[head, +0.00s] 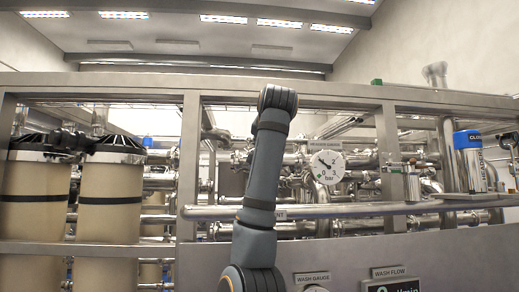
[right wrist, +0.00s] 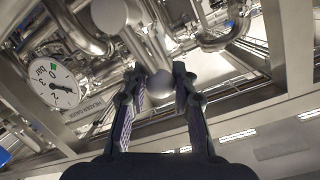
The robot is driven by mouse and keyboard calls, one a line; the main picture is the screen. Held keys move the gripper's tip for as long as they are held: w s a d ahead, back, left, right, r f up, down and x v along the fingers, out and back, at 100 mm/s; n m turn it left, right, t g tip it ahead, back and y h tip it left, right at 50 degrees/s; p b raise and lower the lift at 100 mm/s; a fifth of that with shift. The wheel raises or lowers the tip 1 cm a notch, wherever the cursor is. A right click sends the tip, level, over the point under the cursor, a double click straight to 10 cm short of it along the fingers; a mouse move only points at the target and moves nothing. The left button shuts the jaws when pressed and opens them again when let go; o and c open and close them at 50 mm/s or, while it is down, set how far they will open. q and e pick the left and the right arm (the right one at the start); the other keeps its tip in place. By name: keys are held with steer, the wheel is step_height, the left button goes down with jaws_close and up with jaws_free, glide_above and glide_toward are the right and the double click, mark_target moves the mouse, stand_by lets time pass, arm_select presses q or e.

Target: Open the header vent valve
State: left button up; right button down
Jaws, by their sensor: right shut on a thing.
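In the right wrist view my right gripper (right wrist: 164,72) has its two dark fingers on either side of a rounded pale metal piece (right wrist: 161,83), which I take for the handle of the header vent valve. The fingers are closed on it, though the exact contact is hard to see. A pale pipe or stem runs up from it in that picture. My left gripper is not in view.
A round bar gauge (head: 327,166) is right of the arm; it also shows in the right wrist view (right wrist: 53,83). A blue-topped cylinder (head: 468,160) stands far right. Tan cylinders (head: 110,200) stand left. A metal rail (head: 350,210) crosses in front of the pipes.

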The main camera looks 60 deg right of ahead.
steer(key=shift+s+d+f+m, duration=0.15)
steer(key=shift+d+f+m, duration=0.05)
steer(key=shift+m, duration=0.2)
stand_by(0.3)
steer(key=c, duration=1)
jaws_free()
steer(key=shift+d, duration=0.1)
steer(key=shift+c, duration=0.2)
steer(key=shift+r, duration=0.1)
steer(key=v, duration=1.1)
steer(key=shift+s+a, duration=0.3)
steer(key=shift+s, duration=0.05)
steer(key=shift+r, duration=0.1)
